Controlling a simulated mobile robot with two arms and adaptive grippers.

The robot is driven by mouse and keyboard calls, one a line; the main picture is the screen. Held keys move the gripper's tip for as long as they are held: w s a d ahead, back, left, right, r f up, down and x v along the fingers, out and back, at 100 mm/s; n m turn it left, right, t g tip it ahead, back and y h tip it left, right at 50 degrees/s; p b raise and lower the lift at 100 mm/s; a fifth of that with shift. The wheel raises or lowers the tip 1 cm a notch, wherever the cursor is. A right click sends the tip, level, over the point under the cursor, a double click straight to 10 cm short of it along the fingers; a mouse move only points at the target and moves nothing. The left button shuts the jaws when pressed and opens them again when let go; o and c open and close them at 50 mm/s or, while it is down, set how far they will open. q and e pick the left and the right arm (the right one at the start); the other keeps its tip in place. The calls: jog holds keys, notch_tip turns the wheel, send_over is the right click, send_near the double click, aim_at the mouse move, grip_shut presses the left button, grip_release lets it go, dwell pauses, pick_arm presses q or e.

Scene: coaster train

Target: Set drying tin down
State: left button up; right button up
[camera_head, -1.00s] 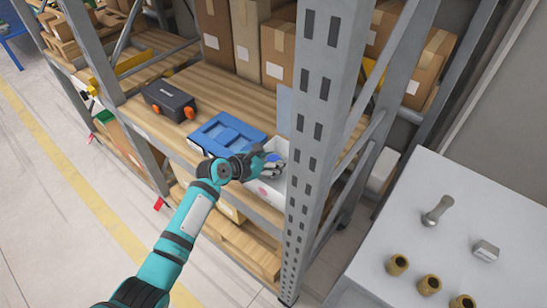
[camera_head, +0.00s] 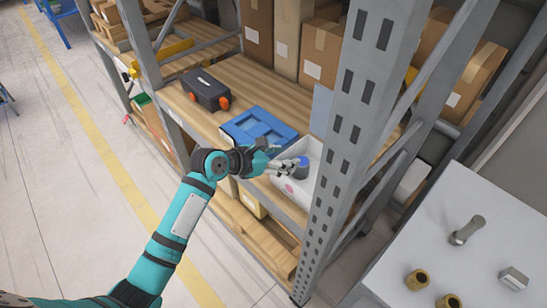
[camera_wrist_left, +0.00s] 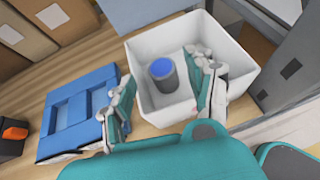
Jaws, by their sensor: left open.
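The tin, a small dark grey cylinder with a blue lid (camera_wrist_left: 163,76), stands upright inside a white bin (camera_wrist_left: 225,38). My left gripper (camera_head: 292,166) reaches over the bin's left side. In the left wrist view its fingers (camera_wrist_left: 165,92) are spread wide, one on each side of the tin with gaps between. The left finger is outside the bin wall, the right one over the bin. My right gripper is not in view.
A blue folded crate (camera_head: 259,129) lies left of the bin on the wooden shelf. A black toolbox (camera_head: 206,89) is farther left. A grey upright post (camera_head: 352,130) stands close right of the bin. A white table (camera_head: 440,245) holds several small metal parts.

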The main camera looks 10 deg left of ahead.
pick_arm(q)
jog(key=shift+v, duration=1.65)
